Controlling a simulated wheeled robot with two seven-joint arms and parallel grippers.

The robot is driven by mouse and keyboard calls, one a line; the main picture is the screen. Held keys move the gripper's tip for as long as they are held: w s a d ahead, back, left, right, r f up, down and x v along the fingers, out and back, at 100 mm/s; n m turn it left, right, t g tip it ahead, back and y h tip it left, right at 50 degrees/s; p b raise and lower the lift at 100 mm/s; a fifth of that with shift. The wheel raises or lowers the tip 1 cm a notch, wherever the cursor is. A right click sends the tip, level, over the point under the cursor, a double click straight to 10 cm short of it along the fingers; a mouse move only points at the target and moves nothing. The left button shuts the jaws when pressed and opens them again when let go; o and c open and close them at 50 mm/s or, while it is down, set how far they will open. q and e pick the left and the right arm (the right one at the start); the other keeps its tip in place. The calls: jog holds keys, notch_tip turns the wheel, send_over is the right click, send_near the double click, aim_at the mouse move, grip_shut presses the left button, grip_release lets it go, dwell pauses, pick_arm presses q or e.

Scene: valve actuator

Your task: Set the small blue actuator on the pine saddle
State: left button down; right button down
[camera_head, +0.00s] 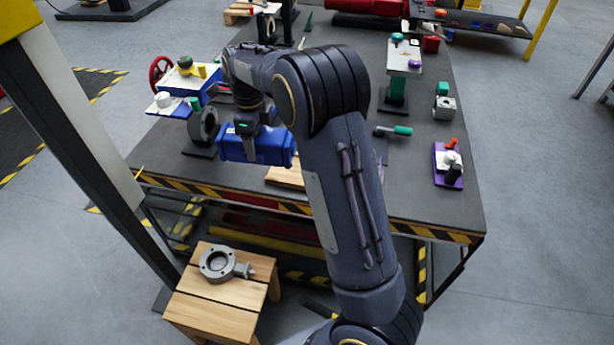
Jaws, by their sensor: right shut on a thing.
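The blue actuator (257,148) is a rounded blue cylinder lying sideways near the front of the dark table. My right gripper (262,130) reaches down onto it from above and is shut on it. A light wooden piece (284,176), which looks like the pine saddle, lies on the table just right of and in front of the actuator. My right arm hides much of it. I cannot tell how high the actuator is above the table. My left gripper is not in view.
A grey valve ring on a stand (203,126) is close left of the actuator. A blue stand with small parts (190,82) is behind it. A green-handled tool (396,130) and a purple tray (447,166) lie right of my arm. A wooden stool (212,319) stands in front.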

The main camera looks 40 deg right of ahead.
jog(key=shift+d+m, duration=0.3)
jog(key=shift+d, duration=0.05)
jog(key=shift+s+d+f+b, duration=0.45)
jog(key=shift+d+f, duration=1.1)
jog(key=shift+d, duration=0.6)
jog(key=shift+s+d+f+b, duration=0.35)
jog(key=shift+d+f+b, duration=0.15)
jog(key=shift+d+f, duration=1.4)
jog(key=shift+s+d+f+b, duration=0.45)
jog(key=shift+d+f, duration=0.8)
jog(key=shift+d, duration=1.2)
jog(key=shift+d+f+b, duration=0.15)
jog(key=shift+f+b, duration=0.2)
jog(key=shift+f, duration=1.3)
jog(key=shift+f, duration=0.15)
jog(key=shift+c, duration=1.1)
grip_release()
jog(key=shift+f, duration=0.1)
